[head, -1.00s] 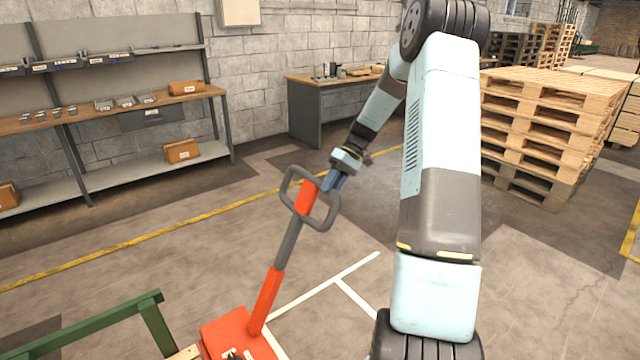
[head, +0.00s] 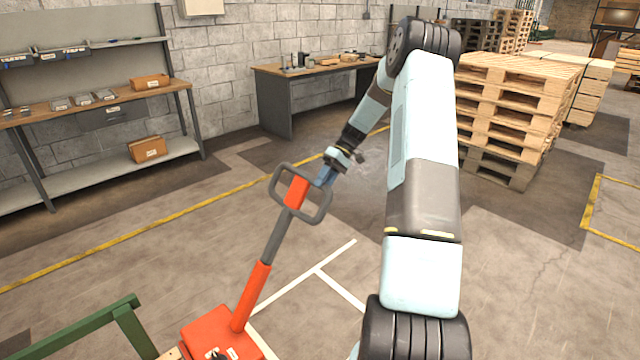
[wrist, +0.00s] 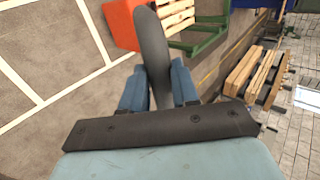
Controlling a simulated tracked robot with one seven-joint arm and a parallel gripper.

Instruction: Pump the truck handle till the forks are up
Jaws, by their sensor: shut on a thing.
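The pallet truck handle (head: 266,240) is a red and grey bar that rises from the red truck body (head: 222,335) and leans to the right. Its top is a dark grey loop grip with a red centre. My gripper (head: 325,177) is at the right side of this loop. In the wrist view the blue fingers of my gripper (wrist: 160,85) are shut on the dark loop bar (wrist: 151,50), one on each side. The red truck body also shows in the wrist view (wrist: 119,24), beyond the bar. The forks cannot be made out in either view.
A green frame (head: 90,325) stands beside the truck at lower left. A shelf bench (head: 100,105) and a grey desk (head: 285,105) line the wall. Stacked wooden pallets (head: 505,110) stand at right. The floor around the handle is clear.

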